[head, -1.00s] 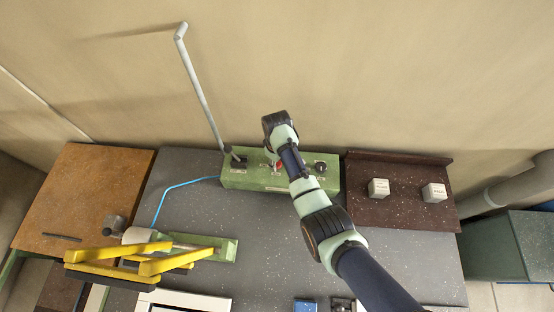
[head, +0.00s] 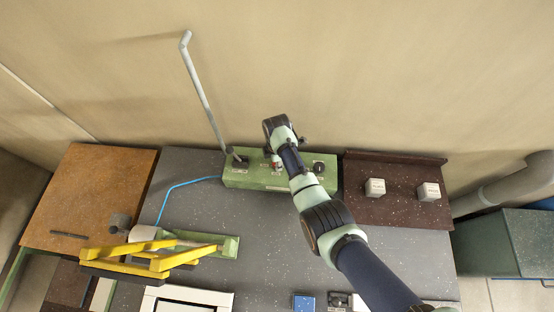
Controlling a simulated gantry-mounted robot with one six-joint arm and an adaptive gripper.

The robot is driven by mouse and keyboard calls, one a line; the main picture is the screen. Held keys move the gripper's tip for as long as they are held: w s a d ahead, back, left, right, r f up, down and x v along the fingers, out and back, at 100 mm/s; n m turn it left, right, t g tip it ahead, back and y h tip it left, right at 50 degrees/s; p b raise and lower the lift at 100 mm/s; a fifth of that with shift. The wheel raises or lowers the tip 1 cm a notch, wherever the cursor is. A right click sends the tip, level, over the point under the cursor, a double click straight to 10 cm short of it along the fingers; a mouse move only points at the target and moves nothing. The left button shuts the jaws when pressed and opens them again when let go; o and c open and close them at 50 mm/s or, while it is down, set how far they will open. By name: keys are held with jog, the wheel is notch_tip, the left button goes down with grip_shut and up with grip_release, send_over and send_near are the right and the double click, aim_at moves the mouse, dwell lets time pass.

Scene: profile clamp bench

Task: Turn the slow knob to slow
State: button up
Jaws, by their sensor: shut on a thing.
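A green control box (head: 235,182) stands at the back of the grey bench against the wall. A black control (head: 240,162) is on its left part and a black knob (head: 319,167) on its right part; neither has my gripper on it. A small red part (head: 277,165) shows beside my arm. The labels are too small to read. My wrist hangs over the middle of the box. My gripper (head: 302,141) is shut and mostly hidden behind the wrist; only a dark bit shows to its right. The slow knob in its jaws is hidden.
A grey lever (head: 203,92) rises behind the box's left end. A blue cable (head: 182,187) runs from the box. A clamp with yellow bars (head: 130,249) is at front left. Two pale blocks (head: 375,187) (head: 428,191) sit on a dark board (head: 400,212) at right.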

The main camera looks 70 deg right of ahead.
jog(key=shift+r+n, duration=0.1)
jog(key=shift+n, duration=2.1)
jog(key=shift+p, duration=0.3)
jog(key=o, duration=1.2)
jog(key=shift+c, duration=0.2)
notch_tip(320, 180, up, 12)
